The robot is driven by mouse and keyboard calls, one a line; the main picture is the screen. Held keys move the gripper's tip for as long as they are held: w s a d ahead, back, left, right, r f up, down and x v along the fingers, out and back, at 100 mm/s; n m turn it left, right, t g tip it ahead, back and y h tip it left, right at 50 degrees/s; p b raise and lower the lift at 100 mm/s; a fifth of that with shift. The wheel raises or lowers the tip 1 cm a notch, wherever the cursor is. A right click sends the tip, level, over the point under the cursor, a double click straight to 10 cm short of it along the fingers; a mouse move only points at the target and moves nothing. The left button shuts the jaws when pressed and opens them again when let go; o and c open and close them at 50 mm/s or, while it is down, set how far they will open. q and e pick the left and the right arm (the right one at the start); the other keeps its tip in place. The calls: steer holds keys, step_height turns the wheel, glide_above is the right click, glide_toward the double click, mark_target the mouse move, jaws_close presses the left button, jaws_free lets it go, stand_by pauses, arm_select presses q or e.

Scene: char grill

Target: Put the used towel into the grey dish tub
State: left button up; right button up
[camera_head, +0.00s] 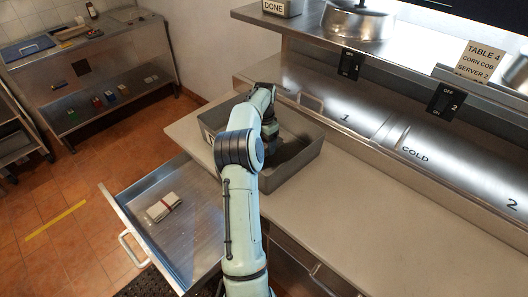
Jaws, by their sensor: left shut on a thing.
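The grey dish tub (297,173) stands on the pale counter, partly covered by my left arm. My left gripper (272,140) is over or inside the tub's opening, mostly hidden behind my own arm. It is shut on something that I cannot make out. A folded white towel with a red band (163,207) lies in the open drawer at the left; the view does not show whether it is used. No other towel is clearly visible. My right gripper is not in view.
The open metal drawer (192,240) sticks out left of the counter (370,230), whose right part is clear. A steel unit with sunken wells (345,110) and a raised shelf (300,27) runs behind. A steel bench (90,75) stands far left.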

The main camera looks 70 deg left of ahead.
arm_select(q)
steer(key=shift+w+f, duration=0.1)
steer(key=shift+f, duration=2.25)
steer(key=shift+f, duration=0.1)
steer(key=o, duration=1)
step_height(320, 180, up, 12)
steer(key=shift+f, duration=0.2)
steer(key=shift+r, duration=0.35)
